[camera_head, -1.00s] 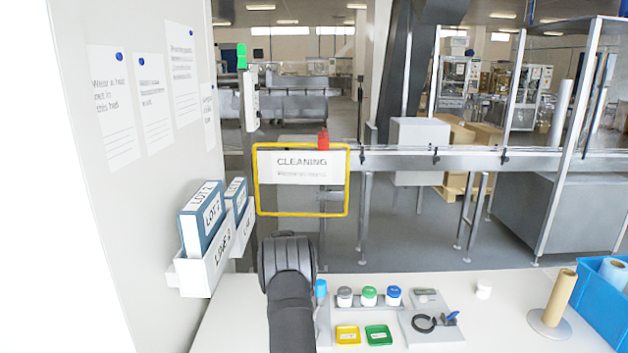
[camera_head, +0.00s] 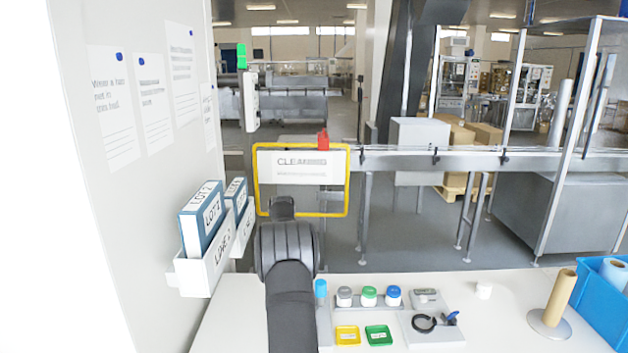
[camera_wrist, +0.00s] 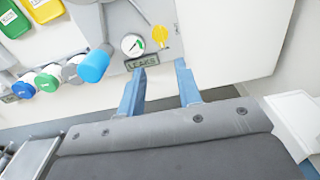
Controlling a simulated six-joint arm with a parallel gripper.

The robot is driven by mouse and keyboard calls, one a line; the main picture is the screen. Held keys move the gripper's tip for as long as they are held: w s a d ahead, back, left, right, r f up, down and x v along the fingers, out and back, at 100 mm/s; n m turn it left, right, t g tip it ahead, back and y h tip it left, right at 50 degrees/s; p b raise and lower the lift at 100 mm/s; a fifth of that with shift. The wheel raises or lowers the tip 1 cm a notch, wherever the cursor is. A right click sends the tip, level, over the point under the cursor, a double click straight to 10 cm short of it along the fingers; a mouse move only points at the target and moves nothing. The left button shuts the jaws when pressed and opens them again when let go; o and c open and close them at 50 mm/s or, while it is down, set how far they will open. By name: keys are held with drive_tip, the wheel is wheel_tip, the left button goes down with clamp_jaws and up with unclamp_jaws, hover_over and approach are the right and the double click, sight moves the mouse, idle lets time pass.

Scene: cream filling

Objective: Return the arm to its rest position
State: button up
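My arm rises from the bottom of the head view, left of the middle, over the left end of the white bench (camera_head: 232,322). My gripper is hidden there behind my own arm. In the wrist view, my gripper (camera_wrist: 158,80) shows two blue fingers spread apart with nothing between them. Beyond the fingertips is a grey panel with a round gauge (camera_wrist: 132,45), a yellow part (camera_wrist: 160,35) and a LEAKS label (camera_wrist: 142,62). The fingers look apart from these, though the exact gap cannot be told.

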wheel_tip(320, 180, up, 6)
drive_tip(key=f, duration=0.1)
wheel_tip(320, 180, down, 17)
drive_tip(key=shift+r, duration=0.1)
drive_tip(key=shift+r+n, duration=0.15)
drive_tip(key=shift+n, duration=0.65)
drive_tip(key=n, duration=0.4)
drive_tip(key=shift+n, duration=0.3)
drive_tip(key=n, duration=0.6)
